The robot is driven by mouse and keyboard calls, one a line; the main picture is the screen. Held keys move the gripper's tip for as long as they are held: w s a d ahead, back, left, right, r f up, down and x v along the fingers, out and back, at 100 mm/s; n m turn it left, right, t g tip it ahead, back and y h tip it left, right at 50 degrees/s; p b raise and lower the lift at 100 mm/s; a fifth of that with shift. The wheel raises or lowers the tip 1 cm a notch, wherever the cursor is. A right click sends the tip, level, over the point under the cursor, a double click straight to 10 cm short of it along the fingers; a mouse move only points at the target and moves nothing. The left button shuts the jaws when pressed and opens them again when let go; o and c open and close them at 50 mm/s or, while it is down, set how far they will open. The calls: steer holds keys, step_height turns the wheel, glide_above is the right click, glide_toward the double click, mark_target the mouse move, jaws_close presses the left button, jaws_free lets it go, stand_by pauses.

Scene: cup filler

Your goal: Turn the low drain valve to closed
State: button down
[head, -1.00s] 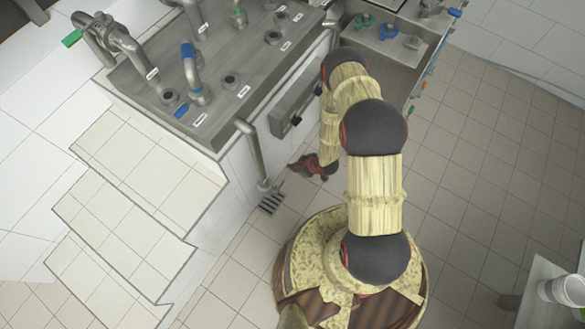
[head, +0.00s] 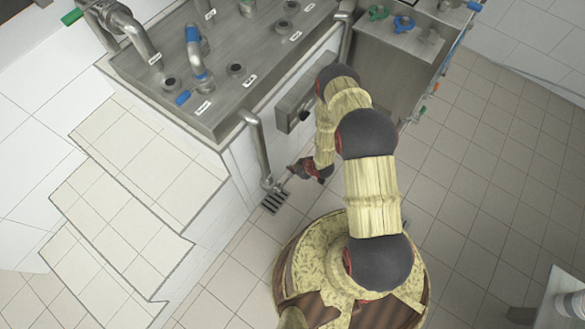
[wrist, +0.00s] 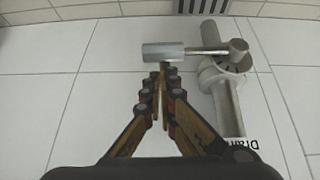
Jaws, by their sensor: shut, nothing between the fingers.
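The low drain valve (wrist: 222,85) shows in the wrist view on the white tiled wall. It is a metal body on a pipe, with a "Drain" label (wrist: 249,143) partly visible beside it. Its lever (wrist: 163,52) reaches left from the valve, roughly level in the picture, and ends in a thick metal grip. My gripper (wrist: 162,72) is shut and empty, its fingertips right at the lever's grip; I cannot tell if they touch. In the head view my gripper (head: 289,176) is low beside the foot of the drain pipe (head: 256,145), where the valve is too small to make out.
A floor drain grate (head: 275,202) lies below the pipe; it also shows in the wrist view (wrist: 205,5). The metal counter (head: 225,105) with taps stands above, tiled steps (head: 120,220) to the left. Open tiled floor (head: 460,190) lies to the right.

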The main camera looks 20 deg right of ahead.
steer(key=shift+d+f, duration=0.2)
steer(key=shift+f, duration=0.6)
steer(key=shift+s+f, duration=0.1)
steer(key=shift+s, duration=0.15)
steer(key=r+p, duration=0.1)
steer(key=r, duration=0.1)
steer(key=w+r+p, duration=0.1)
steer(key=r+p, duration=0.1)
steer(key=r, duration=0.1)
steer(key=shift+w+a+r, duration=0.15)
steer(key=shift+w+r, duration=0.1)
steer(key=shift+r, duration=0.05)
steer(key=p+v, duration=0.3)
steer(key=v, duration=0.5)
steer(key=shift+d+r, duration=0.3)
steer(key=shift+r, duration=0.05)
